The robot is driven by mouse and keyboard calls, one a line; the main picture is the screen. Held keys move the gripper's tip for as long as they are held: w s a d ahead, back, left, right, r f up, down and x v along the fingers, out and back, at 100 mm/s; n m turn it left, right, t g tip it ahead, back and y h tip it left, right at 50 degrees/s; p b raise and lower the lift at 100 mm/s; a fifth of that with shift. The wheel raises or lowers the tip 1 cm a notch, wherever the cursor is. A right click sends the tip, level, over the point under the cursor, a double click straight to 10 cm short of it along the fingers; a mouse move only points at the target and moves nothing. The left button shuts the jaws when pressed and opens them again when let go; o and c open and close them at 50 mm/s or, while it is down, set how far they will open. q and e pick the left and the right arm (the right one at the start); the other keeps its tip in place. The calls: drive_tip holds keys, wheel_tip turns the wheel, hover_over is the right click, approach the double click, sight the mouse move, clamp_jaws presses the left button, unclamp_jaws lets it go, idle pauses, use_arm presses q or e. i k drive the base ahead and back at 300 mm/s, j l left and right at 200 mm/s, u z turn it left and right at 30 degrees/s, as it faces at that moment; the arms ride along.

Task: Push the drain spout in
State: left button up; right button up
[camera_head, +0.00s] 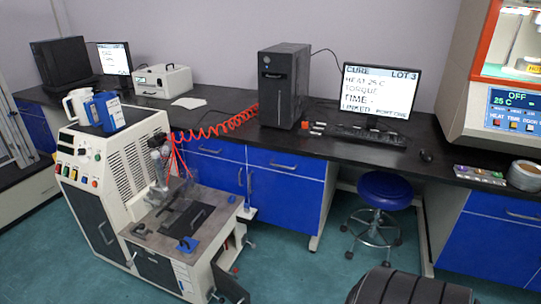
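The drain spout cannot be told for certain at this size. A dark angled piece (230,287) sticks out low at the right front of the white floor-standing machine (110,190), and I cannot tell whether it is the spout. The machine has a control panel with coloured buttons (80,158) and a low dark worktop (150,240) with a blue part (187,244) near its front edge. Neither of my grippers shows in the head view.
A black bench (225,97) with blue cabinets (285,190) runs along the wall behind the machine. It carries a black computer tower (284,85), a monitor (380,91) and an orange-framed instrument (495,110). A blue stool (385,190) stands before it. Open floor (290,265) lies right of the machine.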

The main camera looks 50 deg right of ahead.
sight(235, 270)
drive_tip(key=z, duration=1.35)
drive_tip(key=i+l, duration=0.1)
drive_tip(key=l, duration=0.15)
drive_tip(key=i+l+u, duration=0.1)
drive_tip(key=l, duration=0.1)
